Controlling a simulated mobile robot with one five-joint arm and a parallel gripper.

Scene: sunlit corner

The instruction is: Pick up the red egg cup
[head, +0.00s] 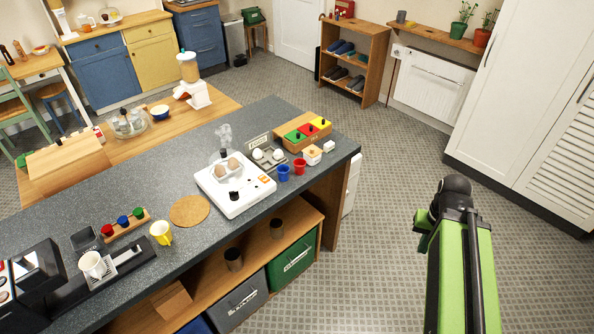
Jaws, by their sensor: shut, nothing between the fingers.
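The red egg cup (300,166) stands upright on the dark grey counter (140,199), near its front edge towards the right end. The blue egg cup (284,173) stands close on its left. My green and black arm rises at the lower right, over the floor and well to the right of the counter. Its gripper fingers do not show; they are hidden behind the arm or out of frame. Nothing of my arm is near the red egg cup.
A white egg cooker (242,201) with brown eggs stands left of the cups. A wooden box with green, red and yellow sections (303,132) is behind. Shelves with crates (292,260) are below. The floor (375,200) right of the counter is clear.

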